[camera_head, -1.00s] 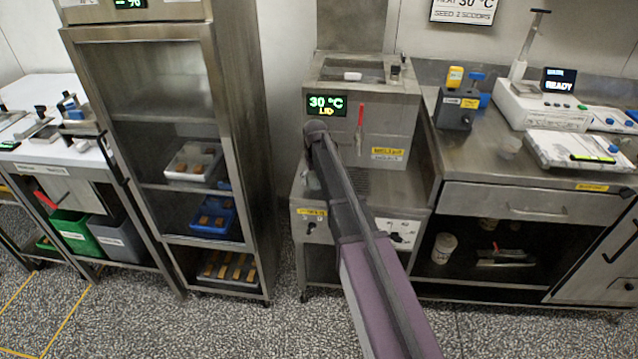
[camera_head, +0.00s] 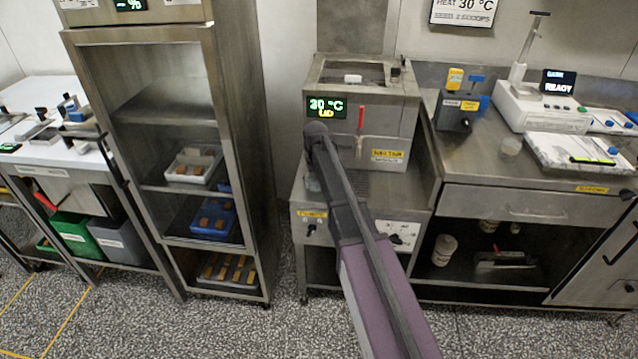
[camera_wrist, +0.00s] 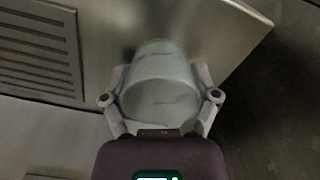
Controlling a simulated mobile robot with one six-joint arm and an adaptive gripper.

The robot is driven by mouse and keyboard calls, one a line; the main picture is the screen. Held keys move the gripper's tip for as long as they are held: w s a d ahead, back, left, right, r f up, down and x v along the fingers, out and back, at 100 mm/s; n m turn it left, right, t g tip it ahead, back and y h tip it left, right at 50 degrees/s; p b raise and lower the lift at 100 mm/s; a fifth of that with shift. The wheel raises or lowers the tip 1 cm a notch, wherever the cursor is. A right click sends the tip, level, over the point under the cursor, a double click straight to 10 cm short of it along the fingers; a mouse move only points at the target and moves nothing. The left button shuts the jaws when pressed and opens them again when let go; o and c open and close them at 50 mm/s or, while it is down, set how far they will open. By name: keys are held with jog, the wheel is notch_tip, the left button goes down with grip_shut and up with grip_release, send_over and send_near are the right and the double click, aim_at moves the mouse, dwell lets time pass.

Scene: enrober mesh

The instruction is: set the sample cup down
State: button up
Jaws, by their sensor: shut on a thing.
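The sample cup (camera_wrist: 160,82) is a pale grey, rounded cup, seen from above in the wrist view. My gripper (camera_wrist: 161,97) is shut on it, one finger on each side. The cup is over a bare steel surface (camera_wrist: 100,125), close to its edge; I cannot tell whether it touches the steel. In the head view my arm reaches to the front ledge of the machine marked 30 °C (camera_head: 385,118) and hides most of the gripper and cup.
A slotted vent (camera_wrist: 38,50) lies left of the cup; beyond the ledge's right edge is a dark drop. A red-handled lever (camera_head: 361,119) stands on the machine front.

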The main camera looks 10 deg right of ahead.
jog(key=shift+r, duration=0.2)
notch_tip(320, 180, up, 4)
jog(key=p, duration=0.4)
jog(key=shift+f, duration=0.2)
jog(key=s+a+r, duration=0.1)
jog(key=s+a, duration=0.2)
jog(key=s, duration=1.2)
jog(key=shift+s+p, duration=0.4)
jog(key=shift+p, duration=0.05)
jog(key=shift+d, duration=0.1)
jog(key=shift+r, duration=0.15)
notch_tip(320, 180, up, 11)
jog(key=p, duration=1.1)
jog(key=shift+w+r+p, duration=0.15)
jog(key=shift+p, duration=0.15)
